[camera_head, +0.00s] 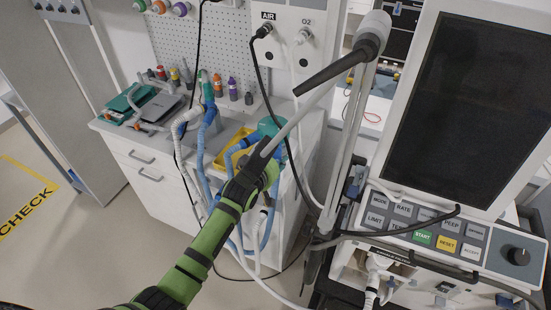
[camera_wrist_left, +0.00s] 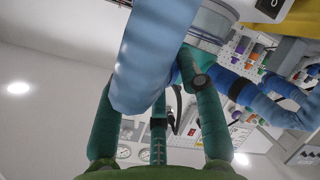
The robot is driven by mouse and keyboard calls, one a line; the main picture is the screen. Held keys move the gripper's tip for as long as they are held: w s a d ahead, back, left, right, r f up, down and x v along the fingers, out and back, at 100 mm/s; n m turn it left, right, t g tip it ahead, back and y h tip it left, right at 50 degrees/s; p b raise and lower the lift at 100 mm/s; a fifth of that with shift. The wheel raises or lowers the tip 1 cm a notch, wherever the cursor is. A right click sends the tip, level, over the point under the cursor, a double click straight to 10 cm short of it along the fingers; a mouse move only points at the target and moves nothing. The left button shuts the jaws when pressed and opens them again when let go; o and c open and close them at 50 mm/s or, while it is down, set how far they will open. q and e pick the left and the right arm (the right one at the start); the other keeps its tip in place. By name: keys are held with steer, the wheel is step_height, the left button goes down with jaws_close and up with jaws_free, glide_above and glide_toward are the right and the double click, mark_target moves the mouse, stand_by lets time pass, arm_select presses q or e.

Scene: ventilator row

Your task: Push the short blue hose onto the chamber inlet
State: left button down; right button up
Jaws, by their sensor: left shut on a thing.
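My left gripper (camera_head: 268,154) reaches in from the bottom left and is above the yellow tray on the cart. In the left wrist view, my left gripper (camera_wrist_left: 155,78) is shut on a thick light-blue hose (camera_wrist_left: 148,50) lying across its fingers. A translucent grey cylindrical part (camera_wrist_left: 212,20) is right by the hose's upper end; I cannot tell whether they touch or are joined. The chamber inlet cannot be made out clearly. A second blue hose (camera_wrist_left: 262,98) with a dark band runs to the right. My right gripper is not in view.
Blue hoses (camera_head: 201,160) hang over the cart front (camera_head: 150,165). A yellow tray (camera_head: 228,150) and a teal item (camera_head: 268,127) are close to the gripper. The ventilator screen (camera_head: 470,100) and button panel (camera_head: 425,225) stand at right.

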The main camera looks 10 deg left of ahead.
arm_select(q)
steer(key=shift+w+a+b, duration=0.15)
steer(key=shift+w+b, duration=0.15)
steer(key=shift+w, duration=0.4)
stand_by(0.6)
steer(key=c, duration=0.7)
jaws_free()
steer(key=shift+c, duration=0.2)
steer(key=shift+s, duration=0.1)
